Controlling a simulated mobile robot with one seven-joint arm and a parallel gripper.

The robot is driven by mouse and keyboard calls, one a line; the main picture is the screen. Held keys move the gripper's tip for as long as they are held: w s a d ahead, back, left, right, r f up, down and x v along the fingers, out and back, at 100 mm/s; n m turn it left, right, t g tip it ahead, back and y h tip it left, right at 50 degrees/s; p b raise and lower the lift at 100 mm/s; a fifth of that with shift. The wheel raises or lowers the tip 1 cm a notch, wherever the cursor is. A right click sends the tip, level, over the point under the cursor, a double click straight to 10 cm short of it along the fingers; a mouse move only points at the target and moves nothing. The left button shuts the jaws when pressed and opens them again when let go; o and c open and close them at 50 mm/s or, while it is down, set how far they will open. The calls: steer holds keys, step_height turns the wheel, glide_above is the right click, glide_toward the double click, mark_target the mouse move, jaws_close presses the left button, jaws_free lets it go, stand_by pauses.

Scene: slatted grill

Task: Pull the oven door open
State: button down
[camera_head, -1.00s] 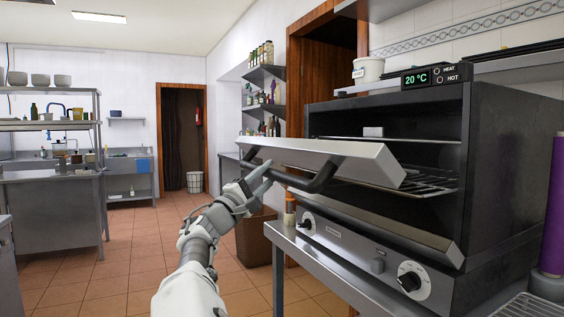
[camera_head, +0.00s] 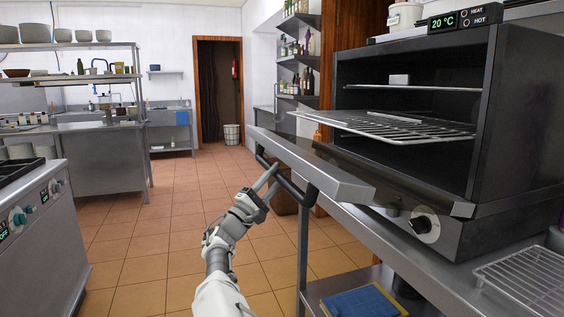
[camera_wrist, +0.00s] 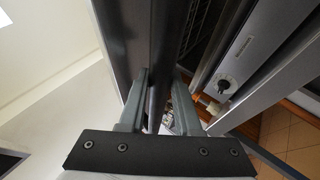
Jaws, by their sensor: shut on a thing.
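The oven (camera_head: 536,120) stands on a steel counter at the right in the head view. Its door (camera_head: 318,165) is folded down, roughly level, and the cavity is exposed. A dark bar handle (camera_head: 290,190) runs along the door's outer edge. My gripper (camera_head: 268,178) is shut on the handle near its far end. In the wrist view, my gripper's two fingers (camera_wrist: 146,108) sit on either side of the dark handle bar, and the door panel is beside it. The fingertips are small in the head view.
A wire rack (camera_head: 395,126) juts from the oven cavity above the door. Another rack (camera_head: 530,278) lies on the counter at the lower right. A stove (camera_head: 50,235) stands at the left. Tiled floor (camera_head: 185,215) is free between. A blue item (camera_head: 362,302) lies on the lower shelf.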

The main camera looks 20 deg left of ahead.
step_height(320, 180, down, 6)
steer(key=d+b, duration=0.1)
steer(key=b, duration=0.1)
steer(key=shift+w+f, duration=0.15)
steer(key=shift+w, duration=0.25)
steer(key=shift+d, duration=0.1)
steer(key=c, duration=0.6)
jaws_free()
steer(key=shift+s+a, duration=0.15)
steer(key=shift+a, duration=0.05)
steer(key=p+v, duration=0.3)
steer(key=v, duration=1.4)
